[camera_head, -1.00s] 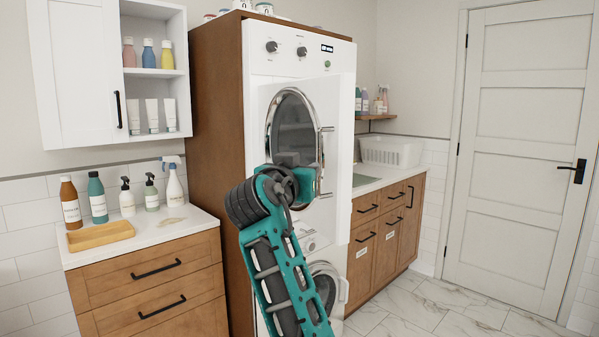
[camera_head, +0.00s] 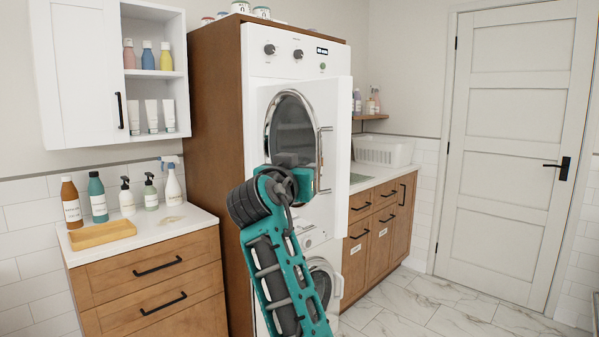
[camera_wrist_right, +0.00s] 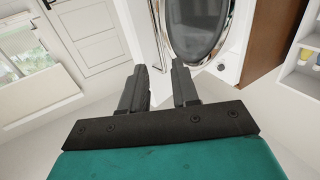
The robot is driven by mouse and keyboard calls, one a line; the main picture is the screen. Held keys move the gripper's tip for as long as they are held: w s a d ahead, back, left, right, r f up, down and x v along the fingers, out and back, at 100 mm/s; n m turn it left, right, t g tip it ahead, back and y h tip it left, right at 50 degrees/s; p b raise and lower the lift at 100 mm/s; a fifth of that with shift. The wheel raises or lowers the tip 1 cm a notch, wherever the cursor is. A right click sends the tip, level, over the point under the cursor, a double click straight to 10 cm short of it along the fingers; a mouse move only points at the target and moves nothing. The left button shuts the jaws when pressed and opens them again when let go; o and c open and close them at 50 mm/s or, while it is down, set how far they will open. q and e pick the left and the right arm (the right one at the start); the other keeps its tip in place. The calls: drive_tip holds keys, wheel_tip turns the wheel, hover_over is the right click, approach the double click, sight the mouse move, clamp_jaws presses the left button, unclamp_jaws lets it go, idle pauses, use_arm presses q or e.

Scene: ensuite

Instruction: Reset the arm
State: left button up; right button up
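My right arm rises in the middle of the head view, in front of the stacked washer and dryer (camera_head: 292,64). My left gripper is not in view.
A wooden counter unit (camera_head: 150,285) at left carries several bottles and a wooden tray (camera_head: 102,235). An open white wall cabinet (camera_head: 157,75) hangs above. At right are low cabinets (camera_head: 380,230), a white basket (camera_head: 382,150) and a closed white door (camera_head: 510,150). Marble floor (camera_head: 440,305) is clear there.

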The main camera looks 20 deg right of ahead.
drive_tip(key=s+a+f+n+y, duration=0.2)
drive_tip(key=s+f+n+y, duration=0.15)
drive_tip(key=f, duration=1.15)
drive_tip(key=s+a+f+n+y, duration=0.2)
drive_tip(key=f+n+y, duration=0.3)
drive_tip(key=f, duration=1.1)
drive_tip(key=s+a+f+n+g+y, duration=0.1)
drive_tip(key=s+a+f+y, duration=0.1)
drive_tip(key=s+f, duration=0.7)
drive_tip(key=s+a+f+n+g+y, duration=0.1)
drive_tip(key=s+a+f+y, duration=0.2)
drive_tip(key=s+f, duration=0.6)
drive_tip(key=s, duration=0.7)
drive_tip(key=shift+a+f+n+y, duration=0.2)
drive_tip(key=shift+a+n+y, duration=0.15)
